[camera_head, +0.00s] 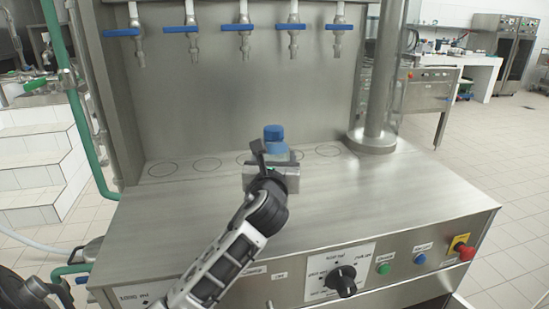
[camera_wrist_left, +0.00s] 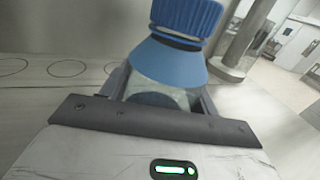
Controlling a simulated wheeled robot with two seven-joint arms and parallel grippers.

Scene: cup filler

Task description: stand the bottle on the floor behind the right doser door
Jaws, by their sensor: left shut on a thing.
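The bottle (camera_head: 274,134) has a blue ribbed cap and a clear body, mostly hidden by the gripper in the head view. In the left wrist view the bottle (camera_wrist_left: 178,55) stands up between the jaws, its blue cap and shoulder above them. My left gripper (camera_head: 272,160) is shut on it over the steel worktop (camera_head: 170,215), in front of the row of marked circles. I cannot tell whether the bottle's base touches the worktop. My right gripper is not in view. No doser door can be made out.
Several taps with blue handles (camera_head: 238,28) hang above the worktop's back edge. A steel column (camera_head: 380,90) stands at its right. The front panel has a black knob (camera_head: 341,280) and a red emergency button (camera_head: 466,253). Tiled floor (camera_head: 500,180) is open at right; a green pipe (camera_head: 80,110) runs at left.

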